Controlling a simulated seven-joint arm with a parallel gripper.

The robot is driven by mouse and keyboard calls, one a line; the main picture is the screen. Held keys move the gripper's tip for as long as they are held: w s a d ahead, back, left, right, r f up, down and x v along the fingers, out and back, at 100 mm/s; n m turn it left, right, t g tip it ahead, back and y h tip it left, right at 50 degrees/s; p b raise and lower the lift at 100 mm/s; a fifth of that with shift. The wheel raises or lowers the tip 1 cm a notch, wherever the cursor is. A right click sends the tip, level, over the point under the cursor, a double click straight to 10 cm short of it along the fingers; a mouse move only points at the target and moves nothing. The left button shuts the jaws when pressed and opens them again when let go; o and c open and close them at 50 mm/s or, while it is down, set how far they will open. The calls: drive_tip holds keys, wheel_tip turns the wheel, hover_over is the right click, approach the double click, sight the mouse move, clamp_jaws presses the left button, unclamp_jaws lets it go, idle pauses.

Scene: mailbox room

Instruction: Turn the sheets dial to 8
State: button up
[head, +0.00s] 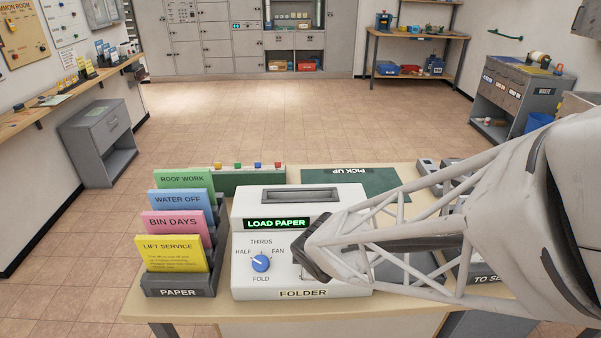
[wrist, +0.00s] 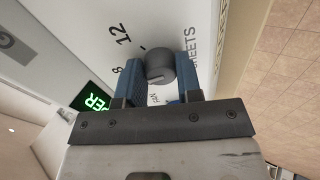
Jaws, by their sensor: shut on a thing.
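The sheets dial (wrist: 159,64) is a dark grey round knob on the white face of the folder machine (head: 246,209), with the printed word SHEETS beside it. In the wrist view the numbers 12 and 8 show near it. My gripper (wrist: 160,78) has its blue fingers on both sides of the knob and is shut on it. A light line marks the knob's face, but I cannot tell which number it points at. In the head view my arm hides this dial. The folder's green display (head: 276,224) reads LOAD PAPER.
A blue fold dial (head: 260,263) sits on the folder's left side. A paper rack (head: 180,292) with coloured sheets stands to its left. A green PICK UP mat (head: 325,184) lies behind the folder. Grey trays stand at the right, partly behind my arm.

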drive_tip(key=shift+m, duration=0.5)
drive_tip(key=o, duration=0.9)
drive_tip(key=shift+o, duration=0.2)
drive_tip(key=v, duration=0.7)
drive_tip(key=shift+s+r, duration=0.25)
drive_tip(key=shift+r, duration=0.1)
drive_tip(key=shift+d, duration=0.15)
